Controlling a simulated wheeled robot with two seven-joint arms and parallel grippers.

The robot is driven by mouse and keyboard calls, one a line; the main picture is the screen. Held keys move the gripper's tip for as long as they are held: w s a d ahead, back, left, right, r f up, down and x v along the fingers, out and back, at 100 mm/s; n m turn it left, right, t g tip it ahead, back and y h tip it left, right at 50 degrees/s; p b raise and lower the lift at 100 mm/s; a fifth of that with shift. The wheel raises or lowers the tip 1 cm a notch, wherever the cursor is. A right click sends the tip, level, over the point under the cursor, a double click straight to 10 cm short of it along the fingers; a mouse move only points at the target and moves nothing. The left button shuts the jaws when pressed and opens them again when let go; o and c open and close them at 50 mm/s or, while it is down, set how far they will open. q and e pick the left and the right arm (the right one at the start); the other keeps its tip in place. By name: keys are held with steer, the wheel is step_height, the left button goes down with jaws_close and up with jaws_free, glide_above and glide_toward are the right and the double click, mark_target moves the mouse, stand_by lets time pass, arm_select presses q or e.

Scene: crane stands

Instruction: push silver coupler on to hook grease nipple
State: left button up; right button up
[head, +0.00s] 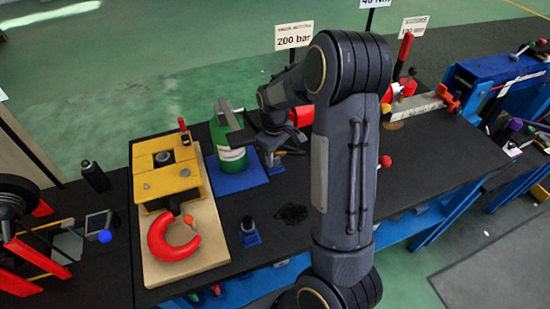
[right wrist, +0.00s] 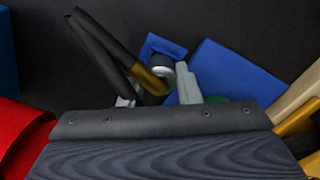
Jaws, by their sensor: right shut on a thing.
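The red hook (head: 158,245) lies on a pale wooden board at the left of the bench, in front of a yellow block. A small orange-tipped part shows at its upper end; I cannot tell whether it is the grease nipple. My right gripper (head: 272,150) is over the bench, right of the green cylinder and apart from the hook. In the right wrist view, its fingers (right wrist: 159,92) are shut around a part with a silver round end, which looks like the silver coupler (right wrist: 157,65). A brass-coloured piece and a dark looped hose or handle adjoin it. My left gripper is not in view.
The yellow block (head: 165,170) stands on the wooden board (head: 215,240). The green cylinder (head: 228,150) stands on a blue pad (head: 240,180) between board and gripper. A small blue-based stand (head: 250,235) is right of the hook. Bare black bench lies in front.

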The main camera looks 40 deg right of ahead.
steer(key=shift+r+p, duration=1.75)
steer(key=shift+r, duration=0.55)
